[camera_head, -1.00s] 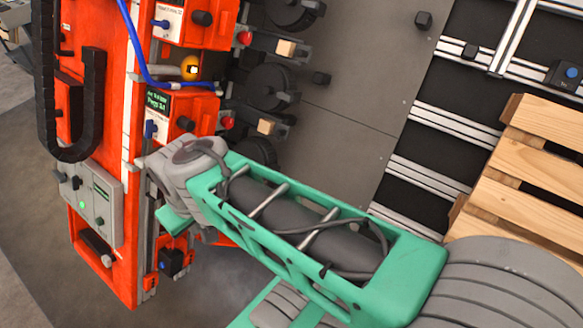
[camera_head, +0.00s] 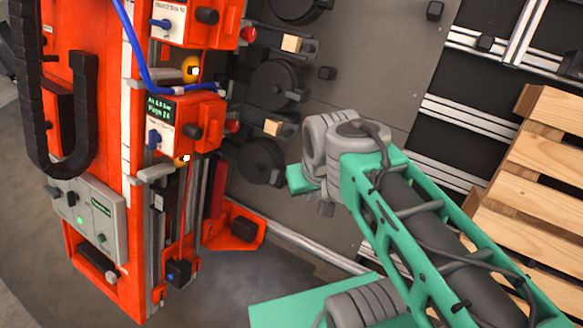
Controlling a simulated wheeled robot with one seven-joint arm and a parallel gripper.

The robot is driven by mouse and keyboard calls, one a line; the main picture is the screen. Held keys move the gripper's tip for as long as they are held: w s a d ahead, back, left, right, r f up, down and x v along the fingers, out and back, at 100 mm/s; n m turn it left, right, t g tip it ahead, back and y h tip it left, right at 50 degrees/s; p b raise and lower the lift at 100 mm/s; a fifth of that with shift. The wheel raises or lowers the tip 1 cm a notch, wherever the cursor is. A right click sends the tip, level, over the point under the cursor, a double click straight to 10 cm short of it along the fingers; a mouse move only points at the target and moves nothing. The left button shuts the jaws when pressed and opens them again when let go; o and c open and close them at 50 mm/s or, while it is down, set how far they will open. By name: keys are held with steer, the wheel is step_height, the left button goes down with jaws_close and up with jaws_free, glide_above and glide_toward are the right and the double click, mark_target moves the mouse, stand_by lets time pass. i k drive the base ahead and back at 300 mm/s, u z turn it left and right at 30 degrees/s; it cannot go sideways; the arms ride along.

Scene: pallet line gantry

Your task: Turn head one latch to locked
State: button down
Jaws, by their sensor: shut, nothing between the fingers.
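Orange heads are stacked on an orange column at the left. The upper head (camera_head: 181,35) has a small blue lever (camera_head: 160,23) on its left side. The lower head (camera_head: 176,104) has a lit green text display (camera_head: 160,107) and a blue lever (camera_head: 153,138) that looks upright. I cannot read which head is head one, nor tell either lever's marked position. My gripper is not in view. My green arm comes in from the lower right, its grey joint (camera_head: 345,138) well to the right of the lower head, with a gap between them.
A blue hose (camera_head: 133,45) loops down beside the heads. Black rollers (camera_head: 276,85) and wooden blocks (camera_head: 274,127) stand right of the heads. A grey control box (camera_head: 92,218) is at lower left. Pallet slats (camera_head: 545,160) are at the right.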

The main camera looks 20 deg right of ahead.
mark_target(275, 174)
steer(key=z, duration=0.05)
steer(key=k, duration=0.9)
steer(key=u, duration=1.1)
steer(key=i, duration=0.85)
steer(key=u, duration=0.75)
